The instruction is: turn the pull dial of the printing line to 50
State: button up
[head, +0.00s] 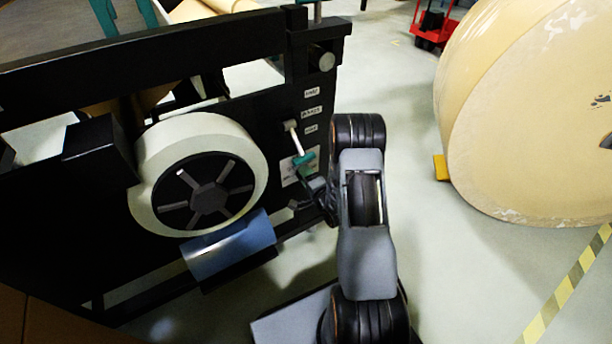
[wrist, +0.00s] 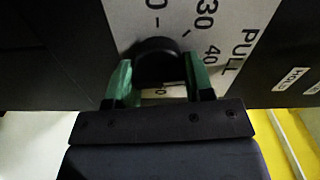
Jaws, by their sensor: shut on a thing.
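The pull dial's black knob (wrist: 157,58) sits on a white scale plate (wrist: 228,22) in the wrist view, with 30, 40 and the word PULL readable. My gripper (wrist: 158,75) is shut on the knob, one green finger on each side. The knob's pointer and the 50 mark cannot be made out. In the head view my gripper (head: 304,177) reaches the plate (head: 288,180) on the printing line's black side panel (head: 283,100). The knob is hidden there behind the gripper.
A lever (head: 295,138) stands just above the plate, beside small white labels (head: 311,111). A white roll (head: 150,165) and a blue roller (head: 230,248) are to the left. A huge kraft roll (head: 530,110) stands at right, with open floor between.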

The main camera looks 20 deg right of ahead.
jog(key=m+p, duration=0.1)
jog(key=m, duration=0.4)
jog(key=shift+f+m, duration=0.1)
jog(key=shift+m, duration=0.2)
jog(key=m+p, duration=0.1)
jog(key=m, duration=0.3)
jog(key=shift+f+m, duration=0.15)
jog(key=shift+m, duration=0.45)
jog(key=o, duration=0.9)
jog(key=s+p, duration=0.1)
jog(key=s, duration=0.3)
jog(key=s+d+p, duration=0.1)
jog(key=s, duration=0.8)
jog(key=shift+s+d+p, duration=0.25)
jog(key=shift+s+p, duration=0.15)
